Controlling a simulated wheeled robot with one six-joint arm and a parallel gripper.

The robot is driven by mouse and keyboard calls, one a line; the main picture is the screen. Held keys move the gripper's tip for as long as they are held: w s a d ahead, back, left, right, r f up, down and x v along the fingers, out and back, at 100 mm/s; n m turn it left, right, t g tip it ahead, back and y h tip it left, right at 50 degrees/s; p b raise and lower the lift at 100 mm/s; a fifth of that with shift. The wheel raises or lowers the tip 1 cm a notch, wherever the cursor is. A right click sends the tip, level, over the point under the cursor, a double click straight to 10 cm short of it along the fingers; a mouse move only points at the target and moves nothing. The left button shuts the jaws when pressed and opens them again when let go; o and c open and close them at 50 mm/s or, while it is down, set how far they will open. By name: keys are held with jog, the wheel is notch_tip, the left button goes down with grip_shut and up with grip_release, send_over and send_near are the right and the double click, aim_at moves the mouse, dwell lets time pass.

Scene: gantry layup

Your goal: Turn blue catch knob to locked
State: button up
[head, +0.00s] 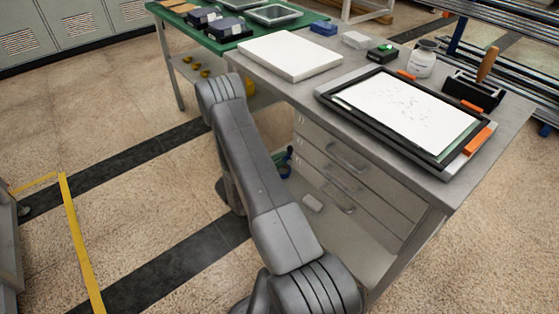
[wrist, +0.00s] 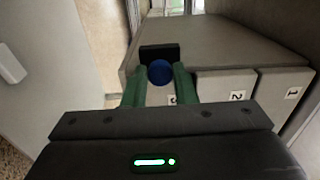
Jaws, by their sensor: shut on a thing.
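The blue catch knob (wrist: 160,71) is round and sits in front of a black plate (wrist: 160,52) on the cabinet, in the wrist view. My gripper (wrist: 160,80) has its two green fingers on either side of the knob and is shut on it. The knob's turned position cannot be read; no mark shows on its face. In the head view my arm hides most of the gripper, and the knob cannot be made out clearly beside the drawers.
Grey drawer fronts (wrist: 238,88) numbered 1, 2 and 3 lie beside the knob. In the head view, the grey workbench (head: 300,92) carries a white slab (head: 289,55), a framed sheet (head: 405,108) and small tools. A green table (head: 215,42) stands behind. Speckled floor is open at left.

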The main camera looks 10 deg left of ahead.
jog(key=o, duration=1)
jog(key=p+v, duration=0.1)
jog(key=v, duration=1.3)
jog(key=shift+w, duration=0.15)
jog(key=b+x, duration=0.1)
jog(key=x, duration=1.2)
jog(key=shift+w+d, duration=0.25)
jog(key=shift+d, duration=0.05)
